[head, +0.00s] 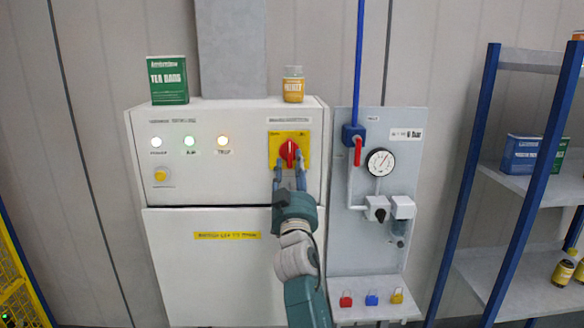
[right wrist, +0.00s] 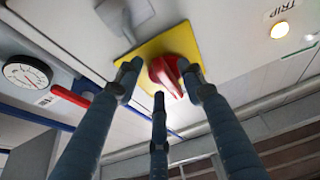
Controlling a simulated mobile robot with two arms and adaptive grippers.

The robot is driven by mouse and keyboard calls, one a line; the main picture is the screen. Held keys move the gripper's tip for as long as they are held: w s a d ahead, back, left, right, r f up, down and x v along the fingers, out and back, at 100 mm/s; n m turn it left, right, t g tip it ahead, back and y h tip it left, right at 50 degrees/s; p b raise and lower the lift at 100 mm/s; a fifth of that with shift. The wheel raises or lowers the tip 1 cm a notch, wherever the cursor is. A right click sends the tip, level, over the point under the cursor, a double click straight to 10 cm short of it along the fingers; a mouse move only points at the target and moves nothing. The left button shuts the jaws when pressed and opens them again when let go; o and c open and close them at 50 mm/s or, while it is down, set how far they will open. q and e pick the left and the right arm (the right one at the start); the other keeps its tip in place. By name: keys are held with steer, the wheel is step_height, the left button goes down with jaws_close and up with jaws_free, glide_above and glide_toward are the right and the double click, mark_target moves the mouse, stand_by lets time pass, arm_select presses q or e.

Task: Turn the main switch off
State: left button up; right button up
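The main switch is a red rotary knob (head: 289,152) on a yellow plate (head: 275,140) at the upper right of a white cabinet's front. In the head view the knob looks roughly upright. My right gripper (head: 289,170) is in front of it, with its fingertips at either side of the knob's lower part. In the right wrist view the red knob (right wrist: 172,72) shows between the spread fingers of my right gripper (right wrist: 162,80). A small gap shows on the knob's left; I cannot tell whether the right finger touches it. My left gripper is out of view.
The white cabinet (head: 180,270) has lit lamps and a yellow button (head: 160,175). A green tea box (head: 168,80) and a jar (head: 293,84) stand on top. To the right are a grey panel with a gauge (head: 380,162) and red valve handle (head: 358,152), then blue-framed shelving (head: 470,185).

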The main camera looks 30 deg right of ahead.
mark_target(294, 151)
jaws_close()
steer(key=n+y+p, duration=0.1)
steer(key=n+p, duration=0.2)
steer(key=d+r+n+t+y+p, duration=0.1)
steer(key=n+y+p, duration=0.1)
steer(key=n, duration=0.1)
steer(key=s+n+y+p, duration=0.1)
steer(key=n+y+p, duration=0.1)
steer(key=n+p, duration=0.1)
steer(key=shift+d+r+n+p, duration=0.2)
steer(key=shift+n+p, duration=0.15)
steer(key=shift+n, duration=0.25)
steer(key=shift+s+d+r+n+g+y+p, duration=0.1)
steer(key=shift+r+n+g+y+p, duration=0.45)
steer(key=shift+n, duration=1.5)
steer(key=shift+d+r+n+g+y+b, duration=0.1)
steer(key=shift+n+g+y, duration=0.15)
steer(key=shift+n+y, duration=1.2)
steer(key=shift+s+d+r+n+g+y+p, duration=0.1)
steer(key=shift+r+n+g+p, duration=0.25)
steer(key=shift+n, duration=2.25)
steer(key=shift+f, duration=0.1)
